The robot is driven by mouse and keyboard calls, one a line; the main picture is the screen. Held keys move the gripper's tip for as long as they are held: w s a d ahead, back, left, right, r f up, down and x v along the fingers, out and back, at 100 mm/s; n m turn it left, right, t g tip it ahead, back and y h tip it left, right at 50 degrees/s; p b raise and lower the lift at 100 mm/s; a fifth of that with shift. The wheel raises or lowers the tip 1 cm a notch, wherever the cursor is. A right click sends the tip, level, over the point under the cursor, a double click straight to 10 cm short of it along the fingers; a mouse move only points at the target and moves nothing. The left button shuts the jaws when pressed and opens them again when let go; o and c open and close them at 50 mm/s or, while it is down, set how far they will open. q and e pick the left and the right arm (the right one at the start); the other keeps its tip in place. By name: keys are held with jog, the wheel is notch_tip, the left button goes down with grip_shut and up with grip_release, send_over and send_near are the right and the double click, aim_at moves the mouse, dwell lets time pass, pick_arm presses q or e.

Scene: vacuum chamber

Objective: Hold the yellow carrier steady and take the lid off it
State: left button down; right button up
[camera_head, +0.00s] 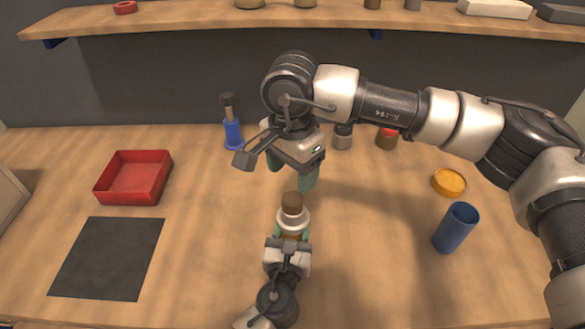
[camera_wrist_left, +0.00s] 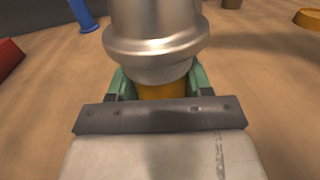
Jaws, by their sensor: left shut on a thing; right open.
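The yellow carrier (camera_wrist_left: 163,92) is mostly hidden; a strip of its body shows between the green fingers of my left gripper in the left wrist view. Its silver lid (camera_head: 293,220) sits on top and has a brown knob (camera_head: 292,201). The lid's metal side and flared rim fill the top of the left wrist view (camera_wrist_left: 155,40). My left gripper (camera_head: 291,240) is shut on the carrier below the lid, at the bottom middle of the head view. My right gripper (camera_head: 291,173) is open and empty, beyond the knob in the picture and apart from it.
A red tray (camera_head: 133,198) and a dark mat (camera_head: 108,258) lie at left. A blue dark-topped item (camera_head: 232,130) and small jars (camera_head: 386,138) stand at the back. A blue cup (camera_head: 456,228) and an orange round dish (camera_head: 449,182) are at right. A shelf (camera_head: 200,22) spans the back.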

aim_at(292, 198)
jog(key=m, duration=3.1)
jog(key=shift+m, duration=0.4)
jog(key=m, duration=0.4)
jog(key=shift+f, duration=4.05)
